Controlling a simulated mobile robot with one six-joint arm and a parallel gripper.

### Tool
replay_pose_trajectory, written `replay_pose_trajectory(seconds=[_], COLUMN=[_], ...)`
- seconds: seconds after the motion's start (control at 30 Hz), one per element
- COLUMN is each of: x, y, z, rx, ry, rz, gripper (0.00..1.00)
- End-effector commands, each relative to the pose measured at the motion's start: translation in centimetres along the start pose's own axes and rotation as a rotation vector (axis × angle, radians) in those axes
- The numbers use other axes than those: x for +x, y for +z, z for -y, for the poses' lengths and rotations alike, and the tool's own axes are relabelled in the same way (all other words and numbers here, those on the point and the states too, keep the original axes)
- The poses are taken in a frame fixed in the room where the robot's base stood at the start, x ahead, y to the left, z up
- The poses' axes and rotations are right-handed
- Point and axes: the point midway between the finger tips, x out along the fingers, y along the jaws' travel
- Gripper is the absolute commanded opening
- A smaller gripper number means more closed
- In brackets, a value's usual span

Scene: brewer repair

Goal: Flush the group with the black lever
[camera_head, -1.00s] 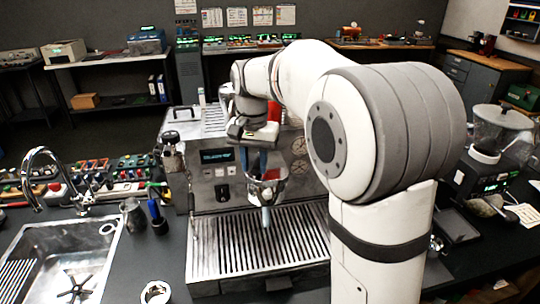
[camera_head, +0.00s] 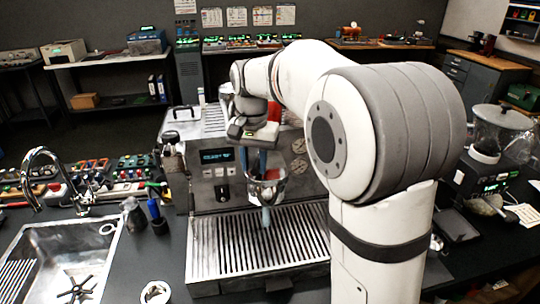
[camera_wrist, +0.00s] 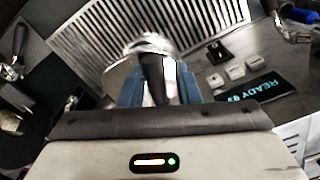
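The espresso machine (camera_head: 215,182) stands in the middle of the head view, its display lit. My gripper (camera_head: 258,165) is at the machine's front, above the chrome group (camera_head: 268,188). A pale blue column (camera_head: 265,215), which looks like water, hangs from the group over the drip tray (camera_head: 245,245). In the wrist view the black lever (camera_wrist: 154,72) lies between the blue fingers of my gripper (camera_wrist: 160,85), with light strips beside it. I cannot tell whether the fingers press on it. The head view does not show the lever clearly; my gripper and arm block part of the group.
A sink with a tap (camera_head: 50,165) is at the left, with a steel pitcher (camera_head: 133,213) and dark blue-handled tool beside it. A grinder (camera_head: 490,150) stands at the right. A small white-rimmed cup (camera_head: 155,292) sits at the front. The machine's display shows READY in the wrist view (camera_wrist: 250,94).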

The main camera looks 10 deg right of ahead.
Motion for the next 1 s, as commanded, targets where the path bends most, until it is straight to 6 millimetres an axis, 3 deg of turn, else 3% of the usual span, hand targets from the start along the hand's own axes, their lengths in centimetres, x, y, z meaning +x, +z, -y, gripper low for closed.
replay_pose_trajectory(seconds=[0.57,1.0], x=[-0.1,-0.1], y=[0.0,-0.2], z=[0.0,-2.0], rx=[-0.009,-0.261], ry=[-0.002,0.000], rz=[-0.001,0.000], gripper=[0.27,0.27])
